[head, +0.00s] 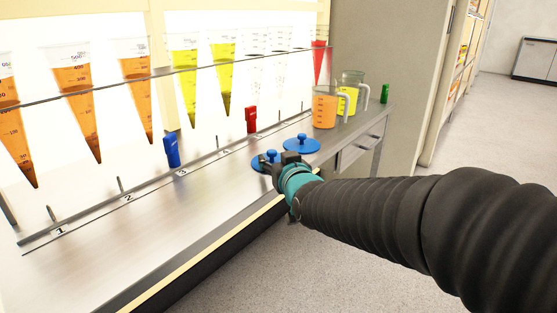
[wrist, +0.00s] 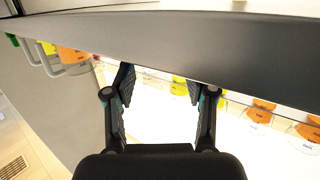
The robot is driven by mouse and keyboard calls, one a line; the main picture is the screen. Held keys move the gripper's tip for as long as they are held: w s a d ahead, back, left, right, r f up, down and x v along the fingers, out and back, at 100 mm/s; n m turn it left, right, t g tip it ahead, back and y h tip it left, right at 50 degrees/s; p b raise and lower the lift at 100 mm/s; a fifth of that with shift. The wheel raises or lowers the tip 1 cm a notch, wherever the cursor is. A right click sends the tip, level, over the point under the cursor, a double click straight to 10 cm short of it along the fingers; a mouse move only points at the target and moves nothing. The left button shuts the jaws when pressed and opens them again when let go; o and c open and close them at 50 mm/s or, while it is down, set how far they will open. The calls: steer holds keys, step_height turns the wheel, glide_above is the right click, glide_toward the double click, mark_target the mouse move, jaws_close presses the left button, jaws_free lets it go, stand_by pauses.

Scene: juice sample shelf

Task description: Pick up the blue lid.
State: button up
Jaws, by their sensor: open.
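Two round blue lids with knobs on top lie on the metal counter in the head view. One blue lid (head: 301,146) is in full view, a little behind my gripper. The other blue lid (head: 259,163) is nearer the front edge and partly hidden by my gripper. My gripper (head: 279,162) is at the counter's front edge, close to the nearer lid; I cannot tell if they touch. In the wrist view my gripper (wrist: 160,78) is open, with nothing between its fingers. No blue lid shows in the wrist view.
The metal counter (head: 110,265) has numbered places and a rail. Cones of orange and yellow juice (head: 75,95) hang above it. A blue clip (head: 171,152) and a red clip (head: 251,120) are on the rail. An orange beaker (head: 325,108) and a yellow beaker (head: 348,98) stand at right.

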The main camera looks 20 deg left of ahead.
mark_target(273, 156)
steer(key=x, duration=0.4)
steer(key=shift+w+a, duration=0.2)
steer(key=shift+w, duration=0.15)
jaws_close()
